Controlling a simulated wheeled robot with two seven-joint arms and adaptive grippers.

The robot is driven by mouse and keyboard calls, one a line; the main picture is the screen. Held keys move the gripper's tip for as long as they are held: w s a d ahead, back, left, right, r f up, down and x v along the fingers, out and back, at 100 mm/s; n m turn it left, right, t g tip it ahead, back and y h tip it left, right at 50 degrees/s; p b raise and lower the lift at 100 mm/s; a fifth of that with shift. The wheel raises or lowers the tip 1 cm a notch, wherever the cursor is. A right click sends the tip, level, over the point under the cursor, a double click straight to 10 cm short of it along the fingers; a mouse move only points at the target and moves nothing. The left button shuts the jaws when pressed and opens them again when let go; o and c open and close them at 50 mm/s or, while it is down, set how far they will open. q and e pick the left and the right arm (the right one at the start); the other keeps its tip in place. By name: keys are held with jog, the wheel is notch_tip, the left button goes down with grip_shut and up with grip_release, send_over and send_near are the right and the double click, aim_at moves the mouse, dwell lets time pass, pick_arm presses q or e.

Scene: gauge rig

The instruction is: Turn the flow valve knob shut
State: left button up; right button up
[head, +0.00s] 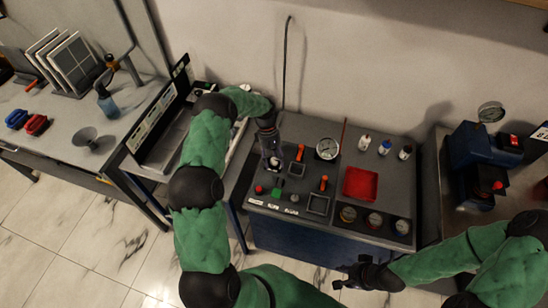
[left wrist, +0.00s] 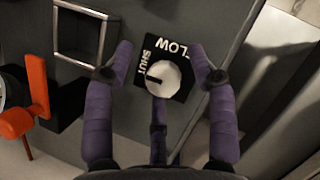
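The flow valve knob (left wrist: 163,77) is round and white on a black plate (left wrist: 180,92) lettered FLOW and SHUT. A dark mark on the knob's left side lies close to the SHUT lettering. My left gripper (left wrist: 160,72) is open, its purple fingers on either side of the plate, apart from the knob. In the head view my left gripper (head: 271,150) points down over the panel's back left, and the knob is mostly hidden by it. My right gripper (head: 365,274) hangs in front of the bench; its finger opening is unclear.
An orange lever (left wrist: 38,88) and a square frame (left wrist: 85,32) lie left of the knob in the wrist view. The bench also holds a dial gauge (head: 327,149), a red tray (head: 361,184) and several jars and bottles. A laptop-like case (head: 157,125) stands left.

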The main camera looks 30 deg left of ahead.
pick_arm(q)
jog(key=shift+w+a+r, duration=0.1)
jog(key=shift+w+a, duration=0.1)
jog(key=shift+a+r, duration=0.1)
jog(key=shift+r, duration=0.1)
jog(key=v, duration=1.1)
jog(key=shift+r, duration=0.25)
jog(key=shift+r, duration=0.1)
